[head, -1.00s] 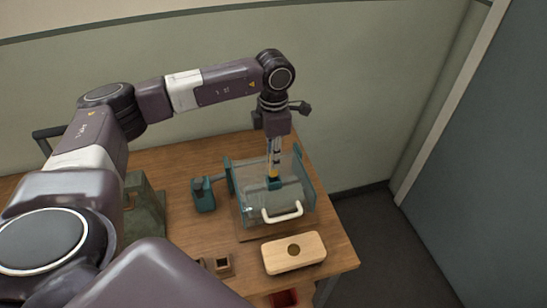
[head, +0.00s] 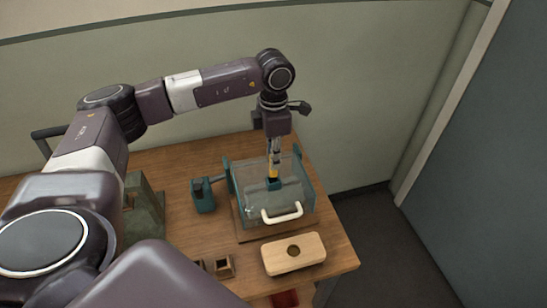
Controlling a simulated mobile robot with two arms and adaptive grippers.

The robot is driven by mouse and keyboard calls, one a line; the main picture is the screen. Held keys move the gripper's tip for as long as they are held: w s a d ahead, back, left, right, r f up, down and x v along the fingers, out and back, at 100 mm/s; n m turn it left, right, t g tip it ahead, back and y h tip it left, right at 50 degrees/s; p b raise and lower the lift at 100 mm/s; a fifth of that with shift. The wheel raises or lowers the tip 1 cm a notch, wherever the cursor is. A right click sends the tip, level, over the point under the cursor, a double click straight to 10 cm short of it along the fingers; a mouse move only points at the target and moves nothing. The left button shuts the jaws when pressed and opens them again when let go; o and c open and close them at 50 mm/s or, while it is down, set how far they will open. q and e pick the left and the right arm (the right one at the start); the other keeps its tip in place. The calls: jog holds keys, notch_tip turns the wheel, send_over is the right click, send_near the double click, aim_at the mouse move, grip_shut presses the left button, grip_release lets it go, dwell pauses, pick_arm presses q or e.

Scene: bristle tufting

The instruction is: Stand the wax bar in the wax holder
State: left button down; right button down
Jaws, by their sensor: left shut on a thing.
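My left gripper (head: 273,157) points straight down over the clear-walled box at the back right of the table. It is shut on the yellow wax bar (head: 273,171), which is upright and small in view. Just below the bar is a small dark teal block (head: 273,184), seemingly the wax holder. The bar's lower end meets it in the picture, but I cannot tell whether the bar is inside it or just above. My right gripper is not in view.
The clear box (head: 248,205) has teal ends and a white handle (head: 282,213) in front. A teal post block (head: 203,195) stands left of it. A pale wooden block with a round hole (head: 308,250) and a small square socket (head: 224,266) lie in front.

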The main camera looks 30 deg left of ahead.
aim_at(273, 176)
pick_arm(q)
jog(key=shift+f, duration=0.2)
jog(key=shift+f+b, duration=0.65)
jog(key=shift+b, duration=0.05)
jog(key=shift+f+b, duration=1.2)
jog(key=shift+f, duration=0.3)
jog(key=shift+f+b, duration=0.3)
jog(key=c, duration=1.5)
grip_release()
jog(key=shift+r+p, duration=2)
jog(key=shift+r, duration=1.5)
